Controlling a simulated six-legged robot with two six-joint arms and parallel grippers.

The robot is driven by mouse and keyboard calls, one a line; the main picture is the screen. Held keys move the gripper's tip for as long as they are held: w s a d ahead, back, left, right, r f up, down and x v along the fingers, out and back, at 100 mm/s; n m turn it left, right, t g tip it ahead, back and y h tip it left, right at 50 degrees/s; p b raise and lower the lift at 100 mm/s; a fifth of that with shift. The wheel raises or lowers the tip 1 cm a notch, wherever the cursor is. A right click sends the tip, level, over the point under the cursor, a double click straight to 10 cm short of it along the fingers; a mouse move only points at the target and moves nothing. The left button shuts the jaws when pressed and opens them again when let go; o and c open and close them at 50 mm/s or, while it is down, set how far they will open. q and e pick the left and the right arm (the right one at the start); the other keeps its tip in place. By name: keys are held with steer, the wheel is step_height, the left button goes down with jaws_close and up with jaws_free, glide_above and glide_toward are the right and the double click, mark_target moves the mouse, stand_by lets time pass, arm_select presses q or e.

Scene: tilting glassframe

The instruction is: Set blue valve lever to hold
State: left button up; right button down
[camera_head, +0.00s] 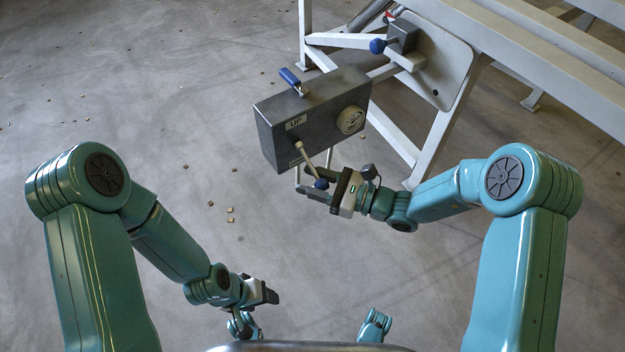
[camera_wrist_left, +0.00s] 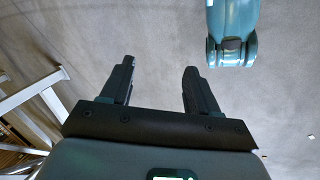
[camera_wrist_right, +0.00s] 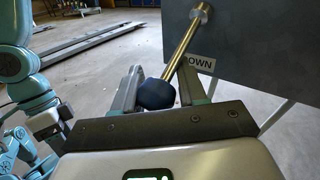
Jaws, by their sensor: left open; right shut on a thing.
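A grey valve box (camera_head: 325,105) carries a brass lever (camera_head: 308,160) on its front face, ending in a dark blue ball knob (camera_head: 320,183). An "UP" label (camera_head: 296,122) is above the lever's pivot, and the lever slants down from there. In the right wrist view, the knob (camera_wrist_right: 157,94) sits between the fingers of my right gripper (camera_wrist_right: 158,80), shut on it; a label reading "OWN" (camera_wrist_right: 199,62) is partly hidden by the lever. A blue-handled lever (camera_head: 290,77) is on top of the box. My left gripper (camera_wrist_left: 158,70) is open and empty, low over the floor.
A white metal frame (camera_head: 520,40) fills the upper right, bearing another blue ball knob (camera_head: 377,46) near a grey plate (camera_head: 447,75). The floor on the left is open, with small scattered bits.

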mark_target(317, 183)
steer(key=r+h+p, duration=0.1)
steer(key=p, duration=0.2)
steer(key=s+r+m+g+h+p, duration=0.1)
steer(key=p, duration=0.2)
steer(key=r+p, duration=0.1)
steer(key=p, duration=0.2)
steer(key=shift+s+d+r+m+g+h, duration=0.15)
steer(key=shift+d+r+m+g+h, duration=0.15)
steer(key=shift+h, duration=0.1)
steer(key=shift+s+r+p, duration=0.15)
steer(key=shift+r+p, duration=0.05)
steer(key=shift+p, duration=0.35)
arm_select(q)
step_height(317, 183, up, 10)
steer(key=s+d, duration=0.1)
steer(key=shift+s+d+r+m+g+p, duration=0.15)
steer(key=shift+m+g+p, duration=0.15)
steer(key=shift+p, duration=0.05)
arm_select(e)
steer(key=shift+d+r, duration=0.1)
steer(key=shift+r, duration=0.25)
steer(key=shift+h, duration=0.3)
steer(key=c, duration=0.8)
jaws_free()
steer(key=shift+o, duration=0.2)
steer(key=shift+r, duration=0.1)
steer(key=shift+f, duration=0.2)
steer(key=shift+d, duration=0.1)
